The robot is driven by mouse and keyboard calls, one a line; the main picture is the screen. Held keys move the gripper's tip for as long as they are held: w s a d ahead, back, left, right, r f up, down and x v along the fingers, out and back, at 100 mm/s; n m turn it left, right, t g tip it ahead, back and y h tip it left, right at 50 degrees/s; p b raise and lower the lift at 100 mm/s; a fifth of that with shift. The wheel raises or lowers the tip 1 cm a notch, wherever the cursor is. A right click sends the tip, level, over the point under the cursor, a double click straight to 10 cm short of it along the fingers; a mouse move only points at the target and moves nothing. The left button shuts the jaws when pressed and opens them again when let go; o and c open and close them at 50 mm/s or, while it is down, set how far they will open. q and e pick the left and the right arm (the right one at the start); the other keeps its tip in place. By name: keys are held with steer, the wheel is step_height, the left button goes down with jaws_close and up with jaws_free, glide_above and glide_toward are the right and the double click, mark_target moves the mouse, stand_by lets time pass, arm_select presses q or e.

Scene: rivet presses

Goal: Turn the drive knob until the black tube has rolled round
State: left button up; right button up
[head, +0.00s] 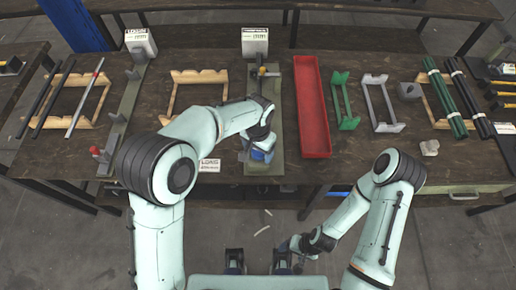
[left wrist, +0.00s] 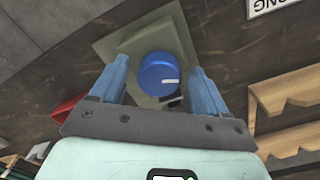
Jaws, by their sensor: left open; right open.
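The drive knob (left wrist: 158,74) is a blue round cap with a white mark, on the near end of the middle grey-green press (head: 278,150). In the left wrist view it sits between the two blue fingers of my left gripper (left wrist: 159,66), which is open with gaps on both sides. In the head view my left gripper (head: 262,153) is over the press's near end and hides the knob. No black tube is clearly visible on this press; my left arm covers part of it. My right gripper (head: 290,256) hangs low in front of the table, empty.
A red tray (head: 312,140) stands close right of the press. A second press (head: 122,120) with a red knob (head: 96,151) is at the left. Dark tubes lie on wooden racks at the left (head: 44,98) and right (head: 468,98). A sign (head: 209,165) lies near the front edge.

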arm_select(q)
steer(key=c, duration=1)
steer(key=shift+c, duration=0.2)
steer(key=shift+n, duration=0.3)
steer(key=n, duration=0.2)
steer(key=shift+d+n, duration=0.1)
steer(key=shift+n, duration=0.3)
steer(key=n, duration=0.3)
steer(key=shift+n, duration=0.4)
steer(key=n, duration=0.6)
steer(key=shift+d+n, duration=0.15)
steer(key=shift+n, duration=0.15)
steer(key=o, duration=1)
